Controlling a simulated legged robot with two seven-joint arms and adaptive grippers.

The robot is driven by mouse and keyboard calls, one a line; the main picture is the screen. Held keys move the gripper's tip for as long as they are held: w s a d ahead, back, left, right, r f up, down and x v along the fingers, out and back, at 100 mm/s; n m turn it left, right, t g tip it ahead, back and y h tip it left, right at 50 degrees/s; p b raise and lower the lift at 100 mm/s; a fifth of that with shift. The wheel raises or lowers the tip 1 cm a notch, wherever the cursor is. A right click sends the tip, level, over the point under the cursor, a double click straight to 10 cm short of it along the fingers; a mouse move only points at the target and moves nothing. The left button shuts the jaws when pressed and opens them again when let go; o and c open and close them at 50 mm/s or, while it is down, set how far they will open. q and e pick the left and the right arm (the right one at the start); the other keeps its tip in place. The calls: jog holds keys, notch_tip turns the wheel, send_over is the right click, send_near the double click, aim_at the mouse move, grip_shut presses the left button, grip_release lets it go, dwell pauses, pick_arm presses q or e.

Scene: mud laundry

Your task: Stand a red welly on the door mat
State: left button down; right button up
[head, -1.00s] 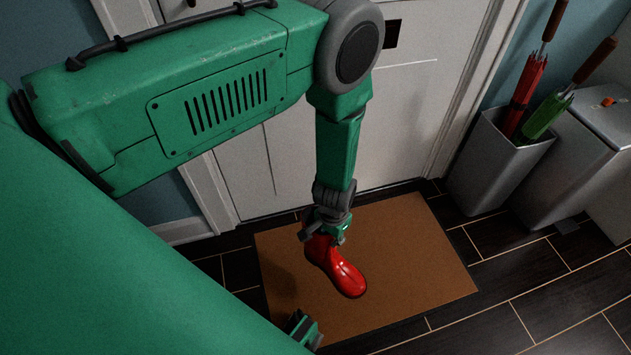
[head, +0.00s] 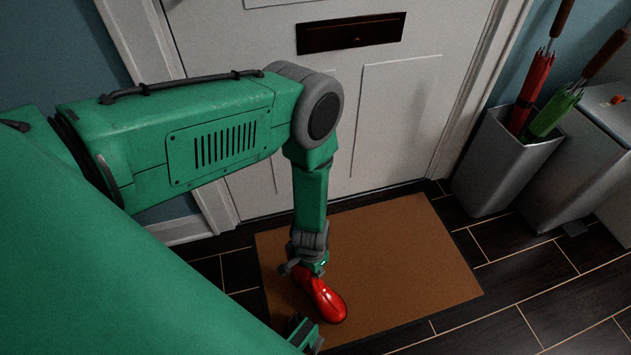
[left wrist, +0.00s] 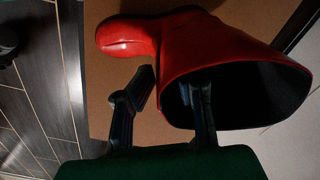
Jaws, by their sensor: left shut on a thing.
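My left gripper (head: 306,268) is shut on the red welly (head: 327,302), low over the left part of the brown door mat (head: 410,260). The toe points toward the lower right in the head view. In the left wrist view the welly (left wrist: 222,45) shows its dark open top, with one finger inside the shaft and the other outside, pinching the wall. Its toe lies at the upper left there, against the tan mat (left wrist: 105,85). I cannot tell whether the sole touches the mat.
A white door (head: 400,110) with a dark letter slot (head: 350,33) stands behind the mat. A grey bin (head: 500,165) with red and green umbrellas and a grey box (head: 590,150) stand at right. Dark tiled floor (head: 530,290) at the lower right is clear.

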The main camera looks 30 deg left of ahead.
pick_arm(q)
jog(key=shift+w+a+f+b, duration=0.25)
jog(key=shift+w+a+b, duration=0.3)
jog(key=shift+w+a, duration=0.4)
jog(key=shift+w+a+f+b, duration=0.25)
jog(key=shift+w+a+b, duration=0.3)
jog(key=shift+w+a, duration=0.4)
jog(key=shift+s+a, duration=0.15)
jog(key=shift+a, duration=0.05)
jog(key=shift+s+f, duration=0.15)
jog(key=shift+f, duration=0.05)
jog(key=shift+f+b, duration=0.15)
jog(key=shift+b, duration=0.15)
jog(key=shift+f, duration=0.35)
